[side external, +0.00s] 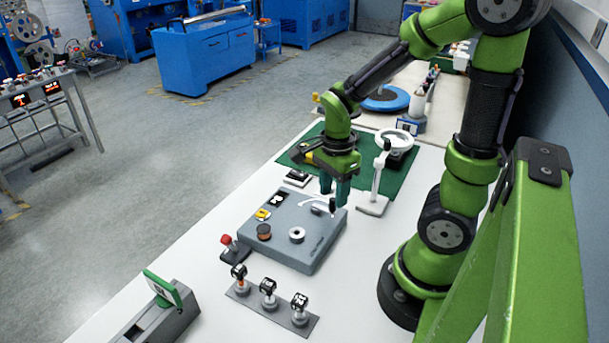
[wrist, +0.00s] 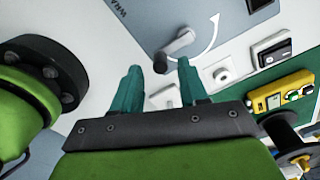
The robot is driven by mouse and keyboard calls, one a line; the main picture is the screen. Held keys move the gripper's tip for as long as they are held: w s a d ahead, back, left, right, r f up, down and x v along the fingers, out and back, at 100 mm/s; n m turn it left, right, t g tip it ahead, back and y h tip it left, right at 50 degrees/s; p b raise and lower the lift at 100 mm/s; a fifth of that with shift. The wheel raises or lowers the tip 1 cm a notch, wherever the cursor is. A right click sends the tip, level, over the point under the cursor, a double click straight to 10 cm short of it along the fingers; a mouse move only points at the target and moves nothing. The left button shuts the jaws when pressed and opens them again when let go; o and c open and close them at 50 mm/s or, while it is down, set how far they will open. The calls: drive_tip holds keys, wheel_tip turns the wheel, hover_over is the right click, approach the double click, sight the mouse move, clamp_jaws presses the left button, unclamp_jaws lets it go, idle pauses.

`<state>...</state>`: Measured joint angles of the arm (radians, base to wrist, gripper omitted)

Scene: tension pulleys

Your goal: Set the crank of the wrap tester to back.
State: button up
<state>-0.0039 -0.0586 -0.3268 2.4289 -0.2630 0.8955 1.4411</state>
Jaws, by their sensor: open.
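The wrap tester (side external: 278,245) is a grey box on the white table, with a spool, a white roller and a yellow part on its top. Its crank (side external: 318,210) is a short grey arm with an upright black handle (side external: 332,205), near the box's far right corner. In the wrist view the grey crank (wrist: 180,41) lies beside a white curved arrow, its dark handle (wrist: 160,63) at the lower left end. My gripper (side external: 335,193) is open with teal fingers, pointing down at the handle. In the wrist view the handle shows between the fingertips (wrist: 157,68); contact cannot be told.
A white magnifier stand (side external: 374,205) is close right of my gripper. A green mat (side external: 402,180) lies behind. A red-knobbed lever (side external: 230,245), a rack of several labelled posts (side external: 270,305) and a green-handled device (side external: 160,310) stand in front.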

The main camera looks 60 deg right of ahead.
sight(333, 199)
wheel_tip(333, 199, up, 14)
idle(0.3)
drive_tip(key=a+r+n+t+y, duration=0.1)
drive_tip(key=a+n+t, duration=0.6)
drive_tip(key=n, duration=1.1)
drive_tip(key=a+y, duration=0.1)
drive_tip(key=a, duration=0.3)
drive_tip(key=shift+w+a+n, duration=0.15)
drive_tip(key=shift+n, duration=0.15)
drive_tip(key=shift+r, duration=0.1)
